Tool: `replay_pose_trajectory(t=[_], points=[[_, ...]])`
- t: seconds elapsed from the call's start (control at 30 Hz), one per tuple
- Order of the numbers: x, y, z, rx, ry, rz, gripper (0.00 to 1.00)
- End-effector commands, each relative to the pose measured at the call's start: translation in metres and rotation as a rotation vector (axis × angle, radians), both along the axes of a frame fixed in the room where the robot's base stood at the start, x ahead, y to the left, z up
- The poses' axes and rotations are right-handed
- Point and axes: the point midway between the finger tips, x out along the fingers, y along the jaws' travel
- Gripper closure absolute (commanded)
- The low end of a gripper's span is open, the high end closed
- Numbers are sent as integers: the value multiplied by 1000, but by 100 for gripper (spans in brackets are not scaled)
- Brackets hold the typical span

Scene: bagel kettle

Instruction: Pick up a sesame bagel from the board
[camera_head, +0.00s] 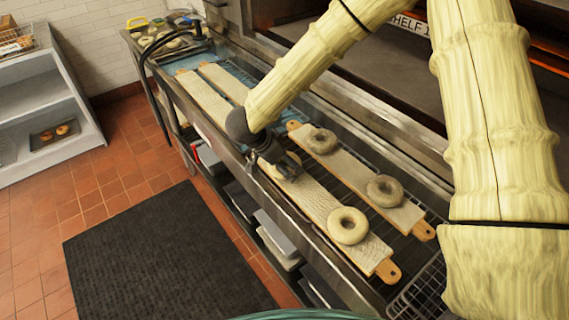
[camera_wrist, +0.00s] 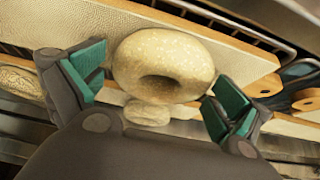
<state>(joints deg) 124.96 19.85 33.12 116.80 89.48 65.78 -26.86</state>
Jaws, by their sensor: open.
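My gripper (camera_head: 283,162) reaches down over the near board (camera_head: 310,198) on the rack. In the wrist view the gripper (camera_wrist: 158,85) is open, with a teal-padded finger on each side of a pale, seed-speckled bagel (camera_wrist: 165,52). I cannot tell whether either finger touches it. In the head view this bagel (camera_head: 290,165) is mostly hidden by the gripper. Another bagel (camera_head: 347,226) lies near the handle end of the same board. The far board (camera_head: 350,168) carries two bagels, one (camera_head: 321,140) toward its far end and one (camera_head: 384,190) toward its near end.
More long boards (camera_head: 205,98) lie farther along the counter. A tray of bagels (camera_head: 165,42) stands at the back left. A wire basket (camera_head: 422,292) is at the near right. A dark mat (camera_head: 165,255) covers the floor in front.

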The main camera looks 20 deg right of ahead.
Motion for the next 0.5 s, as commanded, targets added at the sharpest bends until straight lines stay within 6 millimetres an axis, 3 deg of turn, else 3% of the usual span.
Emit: replay_pose_trajectory(t=[0.13,0.33,0.5], points=[[0,0,0,0,0,0,0],[0,0,0,0,0,0,34],[0,0,0,0,0,0,34]])
